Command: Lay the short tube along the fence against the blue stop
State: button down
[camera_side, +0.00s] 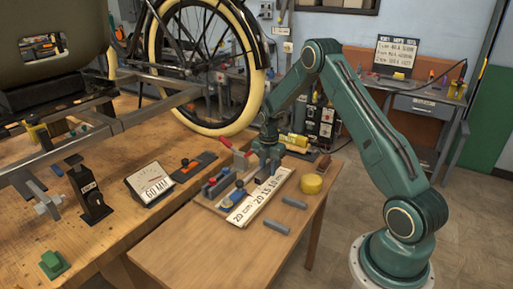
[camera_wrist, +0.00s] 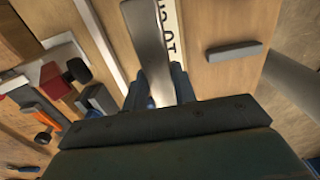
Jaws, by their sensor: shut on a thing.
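My gripper (camera_side: 268,166) is low over the fixture board on the small wooden table. In the wrist view its two fingers (camera_wrist: 160,90) are shut on a grey metal tube (camera_wrist: 145,35), which runs up out of the top of the picture. In the side view the held tube is mostly hidden by the gripper. A pale fence strip (camera_wrist: 97,35) runs left of the tube, and the printed ruler (camera_wrist: 169,30) lies to its right. The blue stop (camera_side: 237,195) stands near the ruler's front end. I cannot tell whether the tube touches the fence or the stop.
Red-handled clamps (camera_side: 236,150) stand left of my gripper. The table's front is clear.

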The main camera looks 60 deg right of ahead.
aim_at(268, 185)
jog(key=shift+f, duration=2.4)
jog(key=shift+f, duration=0.1)
jog(key=c, duration=1.1)
grip_release()
notch_tip(268, 185, up, 12)
jog(key=shift+r, duration=0.15)
